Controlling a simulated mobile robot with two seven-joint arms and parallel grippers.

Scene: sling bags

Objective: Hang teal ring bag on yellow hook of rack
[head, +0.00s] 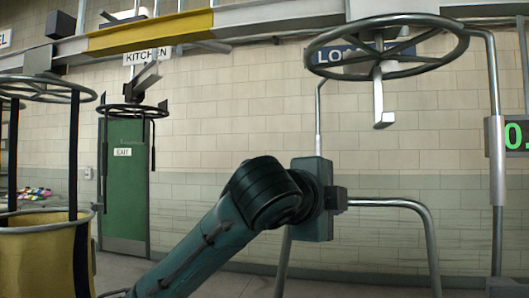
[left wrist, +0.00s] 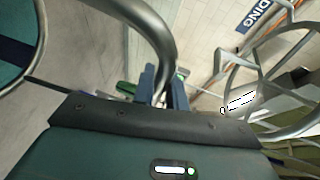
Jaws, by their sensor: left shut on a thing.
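My left gripper (head: 340,198) is shut on a curved grey metal tube (head: 405,206); its fingers also show around the tube in the left wrist view (left wrist: 162,86). The tube seems part of the teal ring bag's frame. A spoked ring (head: 352,68) stands high at the right with posts running down; it also shows in the left wrist view (left wrist: 228,85). A teal surface inside a grey rim (left wrist: 12,70), likely the bag, is cut off. A pale hook (head: 379,97) shows inside the ring; contact is unclear. The rack's rail has a yellow section (head: 150,35); its hook is not clearly visible.
A yellow bag (head: 40,250) under a ring (head: 45,92) stands at the left. A smaller dark ring (head: 132,111) hangs beyond it. A green door (head: 125,190) and tiled wall are behind. Open floor shows between the yellow bag and my arm.

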